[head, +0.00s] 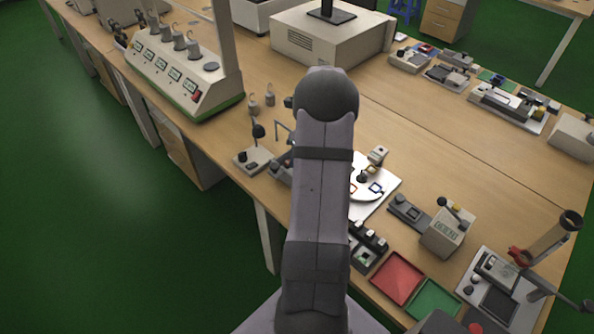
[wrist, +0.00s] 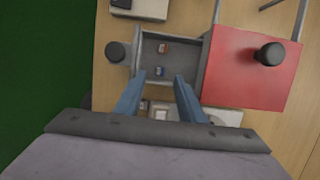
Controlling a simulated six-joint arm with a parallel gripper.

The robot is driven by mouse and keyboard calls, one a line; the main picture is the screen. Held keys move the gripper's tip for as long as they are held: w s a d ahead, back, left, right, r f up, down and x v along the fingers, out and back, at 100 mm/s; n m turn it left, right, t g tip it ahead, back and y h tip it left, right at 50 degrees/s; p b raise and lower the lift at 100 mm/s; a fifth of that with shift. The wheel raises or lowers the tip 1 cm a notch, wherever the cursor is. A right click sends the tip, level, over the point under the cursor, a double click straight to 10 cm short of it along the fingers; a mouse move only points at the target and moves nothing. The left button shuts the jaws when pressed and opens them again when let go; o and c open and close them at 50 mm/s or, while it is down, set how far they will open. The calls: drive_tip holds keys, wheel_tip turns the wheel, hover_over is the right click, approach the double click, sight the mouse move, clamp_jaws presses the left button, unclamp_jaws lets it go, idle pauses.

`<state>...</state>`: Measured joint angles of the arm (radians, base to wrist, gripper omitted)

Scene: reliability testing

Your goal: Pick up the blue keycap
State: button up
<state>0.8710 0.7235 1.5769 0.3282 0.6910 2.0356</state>
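In the wrist view a small blue keycap (wrist: 158,71) lies in a grey open-topped box (wrist: 197,57). A small red piece (wrist: 163,48) lies farther up in the same box. My gripper (wrist: 158,84) is open, with its two blue fingers spread and nothing held between them. The fingertips reach the near side of the box, one on each side of the blue keycap's line; I cannot tell their height above it. In the head view my own arm covers the gripper, and I cannot make out the keycap there.
A red block with a black knob (wrist: 268,85) stands right of the box, and a dark round knob (wrist: 116,52) is at its left. A pale device (wrist: 162,112) is below, between the fingers. On the wooden table are red (head: 398,278) and green (head: 434,299) trays.

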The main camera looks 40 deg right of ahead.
drive_tip(key=shift+s+p+x, duration=0.2)
drive_tip(key=shift+p+x, duration=0.7)
drive_tip(key=shift+x, duration=2.25)
clamp_jaws()
